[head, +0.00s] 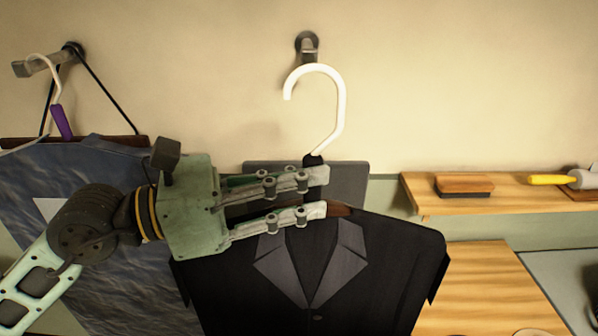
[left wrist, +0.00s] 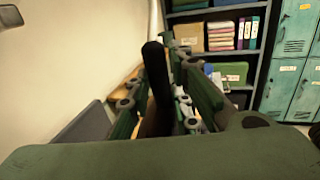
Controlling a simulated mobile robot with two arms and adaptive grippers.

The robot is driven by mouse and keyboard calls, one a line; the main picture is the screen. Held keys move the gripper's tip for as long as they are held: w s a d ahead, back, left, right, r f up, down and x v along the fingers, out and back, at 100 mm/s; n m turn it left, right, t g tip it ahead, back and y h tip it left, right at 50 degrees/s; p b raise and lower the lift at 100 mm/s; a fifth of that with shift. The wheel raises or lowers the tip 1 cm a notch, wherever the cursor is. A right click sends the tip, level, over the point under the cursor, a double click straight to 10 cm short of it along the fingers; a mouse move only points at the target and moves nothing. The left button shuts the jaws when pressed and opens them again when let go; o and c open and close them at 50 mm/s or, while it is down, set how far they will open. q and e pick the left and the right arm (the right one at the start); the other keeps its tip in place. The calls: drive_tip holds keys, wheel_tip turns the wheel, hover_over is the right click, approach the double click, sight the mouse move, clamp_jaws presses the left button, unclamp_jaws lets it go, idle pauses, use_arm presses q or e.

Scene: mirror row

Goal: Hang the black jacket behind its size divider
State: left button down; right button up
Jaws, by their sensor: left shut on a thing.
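The black jacket (head: 370,270) hangs from a hanger with a white hook (head: 342,105) and a black neck. My left gripper (head: 318,192) is shut on the hanger just below the hook. The hook's open end is beside and below a dark wall peg (head: 307,45); I cannot tell whether they touch. In the left wrist view the dark hanger neck (left wrist: 156,75) stands between my fingers. A purple tag (head: 62,121) is on the white hook of another hanger at left; I cannot tell whether it is a size divider. My right gripper is not in view.
A blue-grey garment (head: 95,240) hangs at left from another peg (head: 45,62), beside black straps. A grey panel (head: 345,180) is behind the jacket. At right a wooden shelf (head: 425,190) holds a brush (head: 465,185) and a yellow-handled roller (head: 548,180). The wall around the middle peg is clear.

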use_arm(q)
drive_tip(key=shift+s+r+p, duration=0.1)
drive_tip(key=shift+s+p, duration=0.3)
drive_tip(key=shift+s, duration=2.05)
